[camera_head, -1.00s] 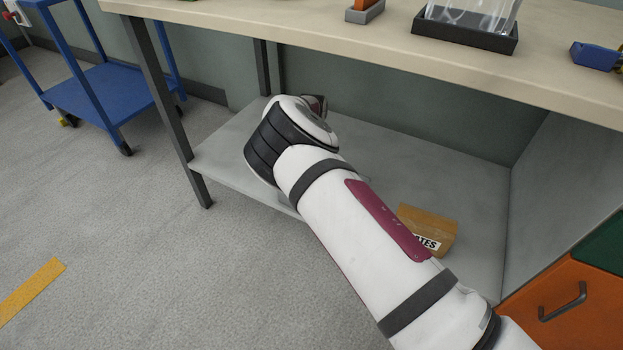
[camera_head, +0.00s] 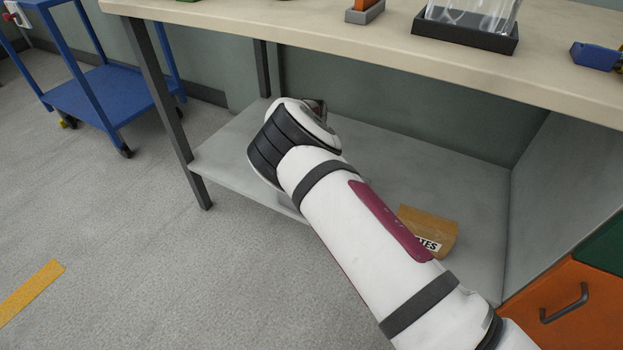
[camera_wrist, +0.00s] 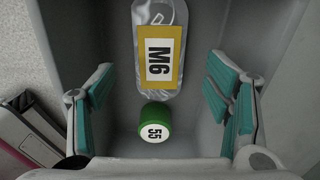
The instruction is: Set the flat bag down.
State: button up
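The flat bag (camera_wrist: 160,55) is clear plastic with a yellow-edged white label reading M6. In the wrist view it lies inside a grey bin (camera_wrist: 85,30), at the top middle. My gripper (camera_wrist: 161,82) is open, its teal-padded fingers wide apart on either side. The bag's lower end is between the fingers, and neither finger visibly touches it. In the head view my arm reaches over the lower shelf (camera_head: 230,150). My gripper and the flat bag are hidden there.
A green cylinder (camera_wrist: 154,117) marked 55 stands just below the bag, between my fingers. The bin walls are close outside the fingers. The bench top (camera_head: 350,45) is above the shelf. A brown box (camera_head: 430,222) lies on the shelf. A blue cart (camera_head: 105,90) is at left.

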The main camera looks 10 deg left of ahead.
notch_tip(320, 180, up, 9)
jog(key=p, duration=0.3)
jog(key=shift+p, duration=0.4)
jog(key=shift+f, duration=0.15)
